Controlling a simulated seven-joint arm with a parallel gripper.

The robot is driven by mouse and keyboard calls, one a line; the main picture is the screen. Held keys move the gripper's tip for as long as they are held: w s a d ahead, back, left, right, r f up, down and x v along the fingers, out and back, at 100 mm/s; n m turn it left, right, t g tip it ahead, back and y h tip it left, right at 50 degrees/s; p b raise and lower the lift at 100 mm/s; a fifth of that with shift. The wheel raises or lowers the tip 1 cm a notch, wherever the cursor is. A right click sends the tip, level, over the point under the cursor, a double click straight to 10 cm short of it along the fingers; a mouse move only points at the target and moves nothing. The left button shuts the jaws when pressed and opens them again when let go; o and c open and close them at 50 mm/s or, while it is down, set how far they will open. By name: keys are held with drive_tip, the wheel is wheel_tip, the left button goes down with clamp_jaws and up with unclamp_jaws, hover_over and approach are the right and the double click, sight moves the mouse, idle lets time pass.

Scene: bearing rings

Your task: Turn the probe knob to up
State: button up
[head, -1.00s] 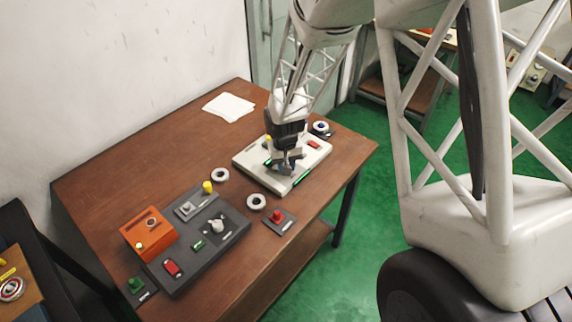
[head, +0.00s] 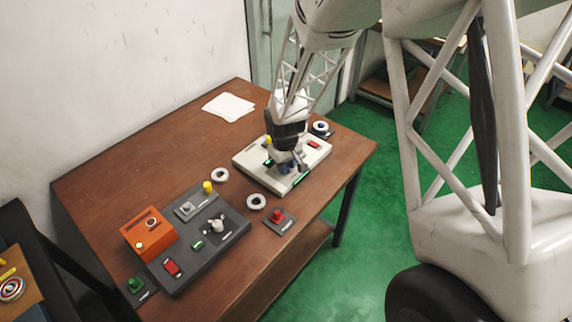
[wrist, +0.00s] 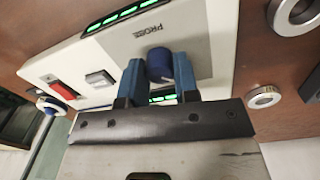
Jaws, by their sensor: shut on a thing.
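The probe knob (wrist: 159,66) is a dark blue round knob on a grey plate marked "PROBE" in the wrist view. The plate is part of a cream panel (wrist: 85,62), which also lies on the table in the head view (head: 255,163). My gripper (wrist: 160,72) is shut on the knob, with one blue finger on each side of it. In the head view my gripper (head: 284,165) is down over the panel and hides the knob. The knob's pointer mark cannot be made out.
The panel has a red switch (wrist: 62,89), a grey button (wrist: 100,78) and green lit displays (wrist: 125,14). Bearing rings (head: 256,201) lie on the table nearby. A dark grey panel (head: 205,255), an orange box (head: 148,234) and a red button (head: 277,216) stand closer.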

drive_tip(key=o, duration=0.9)
drive_tip(key=shift+r, duration=0.1)
drive_tip(key=shift+a+r, duration=0.1)
drive_tip(key=shift+r, duration=3.75)
